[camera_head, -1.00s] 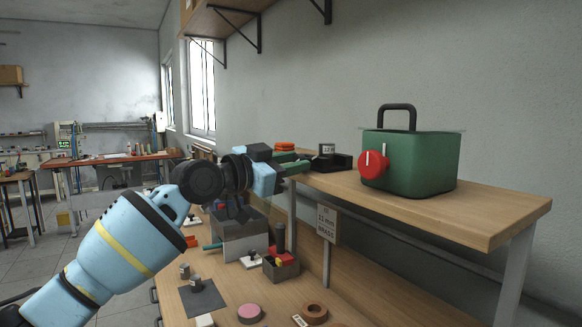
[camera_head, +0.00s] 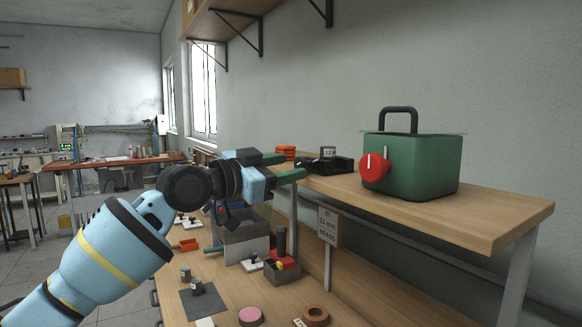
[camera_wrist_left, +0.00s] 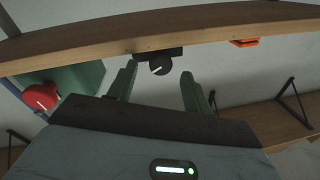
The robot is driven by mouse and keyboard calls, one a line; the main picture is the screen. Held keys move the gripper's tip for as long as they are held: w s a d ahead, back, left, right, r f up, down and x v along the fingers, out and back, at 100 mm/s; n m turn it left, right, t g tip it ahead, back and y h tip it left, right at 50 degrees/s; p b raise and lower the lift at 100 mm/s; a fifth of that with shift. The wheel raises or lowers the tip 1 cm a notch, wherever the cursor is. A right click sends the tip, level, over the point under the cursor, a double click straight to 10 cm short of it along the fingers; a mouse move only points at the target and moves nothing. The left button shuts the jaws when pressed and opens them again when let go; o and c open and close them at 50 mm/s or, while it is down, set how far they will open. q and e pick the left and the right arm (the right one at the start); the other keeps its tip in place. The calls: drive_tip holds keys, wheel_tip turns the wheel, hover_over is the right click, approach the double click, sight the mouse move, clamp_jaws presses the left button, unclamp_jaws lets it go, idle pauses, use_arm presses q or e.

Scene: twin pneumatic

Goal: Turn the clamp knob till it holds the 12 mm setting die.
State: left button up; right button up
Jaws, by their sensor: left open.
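A black clamp block (camera_head: 338,165) sits on the raised wooden shelf, with a grey die (camera_head: 327,153) in or on it. The die's label appears to read 12; I cannot tell whether it is gripped. In the left wrist view, which looks upside down, the round black clamp knob (camera_wrist_left: 160,67) with a white pointer line shows in front of the block. My left gripper (camera_head: 296,166) is open at the shelf's left end, its green fingers pointing at the block. In the wrist view the knob appears between the fingertips (camera_wrist_left: 158,72), seemingly ahead of them. My right gripper is not in view.
A green box (camera_head: 420,170) with a red knob (camera_head: 374,168) and black handle stands on the shelf (camera_head: 470,218), right of the clamp. Orange pieces (camera_head: 286,152) lie behind my fingers. A sign (camera_head: 328,228) stands before the shelf. Small parts cover the lower bench.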

use_arm(q)
drive_tip(key=shift+v, duration=2.8)
